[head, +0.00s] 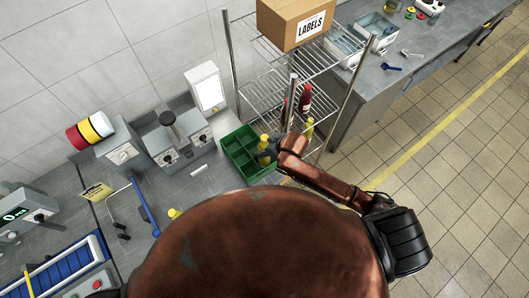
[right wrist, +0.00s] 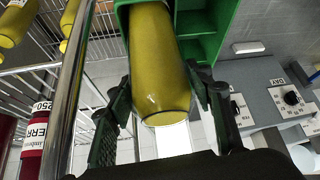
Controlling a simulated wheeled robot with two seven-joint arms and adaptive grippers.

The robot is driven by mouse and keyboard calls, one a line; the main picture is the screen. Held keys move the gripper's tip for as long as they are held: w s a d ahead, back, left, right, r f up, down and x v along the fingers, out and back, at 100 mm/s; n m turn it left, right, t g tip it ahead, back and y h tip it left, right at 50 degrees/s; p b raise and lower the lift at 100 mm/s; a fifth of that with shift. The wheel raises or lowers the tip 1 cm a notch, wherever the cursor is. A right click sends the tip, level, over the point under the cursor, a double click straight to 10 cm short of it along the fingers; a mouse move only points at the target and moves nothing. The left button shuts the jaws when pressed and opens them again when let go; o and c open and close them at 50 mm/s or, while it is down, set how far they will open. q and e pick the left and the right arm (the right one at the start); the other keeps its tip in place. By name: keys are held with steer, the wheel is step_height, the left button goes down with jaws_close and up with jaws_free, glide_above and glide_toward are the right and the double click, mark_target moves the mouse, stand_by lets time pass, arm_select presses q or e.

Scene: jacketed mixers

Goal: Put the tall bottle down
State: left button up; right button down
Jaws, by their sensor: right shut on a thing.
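The tall bottle is yellow; in the head view the bottle (head: 263,146) shows at the right side of the green divided crate (head: 226,150). In the right wrist view the bottle (right wrist: 158,62) lies between the two dark fingers of my right gripper (right wrist: 160,95), which is shut on it. Green crate walls (right wrist: 211,22) show close around and behind its far end. I cannot tell whether the bottle touches the crate floor. In the head view my right gripper (head: 272,146) is at the crate's right edge. My left gripper is not in view.
A wire rack (head: 262,97) stands just right of the crate, holding a red bottle (head: 304,98), another yellow bottle (head: 308,129) and a LABELS box (head: 292,22). A grey mixer (head: 178,138) stands left of the crate. Several crate compartments look empty.

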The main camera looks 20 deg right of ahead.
step_height(320, 180, down, 5)
steer(key=shift+w+r+p, duration=0.1)
steer(key=shift+p, duration=0.3)
steer(key=c, duration=1)
jaws_free()
steer(key=shift+f, duration=0.25)
steer(key=shift+o, duration=0.2)
steer(key=b+v, duration=0.1)
steer(key=v, duration=1.1)
steer(key=shift+r, duration=0.15)
